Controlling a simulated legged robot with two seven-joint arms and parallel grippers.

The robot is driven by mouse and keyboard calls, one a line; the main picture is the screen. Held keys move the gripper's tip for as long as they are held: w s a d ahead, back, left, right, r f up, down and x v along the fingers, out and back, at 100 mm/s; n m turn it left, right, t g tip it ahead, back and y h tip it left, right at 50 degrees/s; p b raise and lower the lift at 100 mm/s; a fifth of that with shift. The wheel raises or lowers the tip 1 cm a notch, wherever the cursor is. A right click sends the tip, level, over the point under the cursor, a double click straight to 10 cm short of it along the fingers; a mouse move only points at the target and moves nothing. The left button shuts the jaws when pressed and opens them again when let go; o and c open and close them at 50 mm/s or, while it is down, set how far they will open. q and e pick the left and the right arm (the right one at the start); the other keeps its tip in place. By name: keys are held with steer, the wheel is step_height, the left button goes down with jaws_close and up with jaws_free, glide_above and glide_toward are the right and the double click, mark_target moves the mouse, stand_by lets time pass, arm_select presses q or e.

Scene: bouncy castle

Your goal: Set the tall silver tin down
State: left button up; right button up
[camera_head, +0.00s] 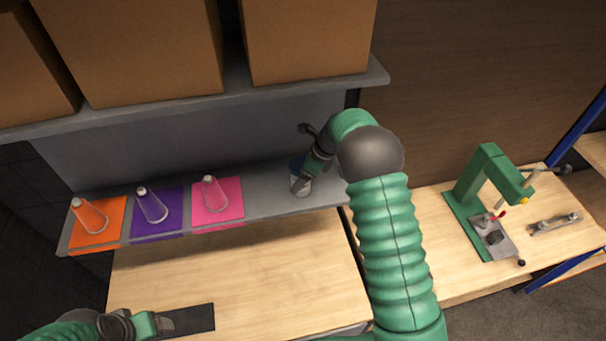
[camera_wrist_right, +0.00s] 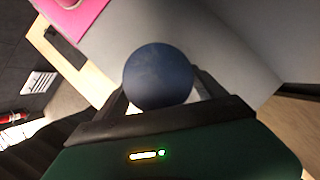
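The tall silver tin (camera_head: 301,187) is upright at the right part of the grey shelf (camera_head: 265,204), with a dark blue top. I cannot tell whether its base touches the shelf. My right gripper (camera_head: 311,172) reaches it from the right and partly hides it. In the right wrist view the tin's round blue top (camera_wrist_right: 158,76) sits between the two fingers, which close in on both sides. My left gripper (camera_head: 150,325) is low at the left over the wooden table, beside a black mat (camera_head: 190,319); its fingers are not clear.
Cardboard boxes (camera_head: 135,50) fill the shelf above. A green press (camera_head: 486,190) and a metal tool (camera_head: 554,223) are on the right table. The middle table is mostly clear.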

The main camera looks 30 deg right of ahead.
steer(key=b+v, duration=0.3)
steer(key=v, duration=0.4)
steer(key=shift+s+r+b, duration=0.2)
steer(key=shift+r+b, duration=0.1)
steer(key=shift+w+d, duration=0.1)
steer(key=shift+d, duration=0.05)
steer(key=shift+f, duration=0.1)
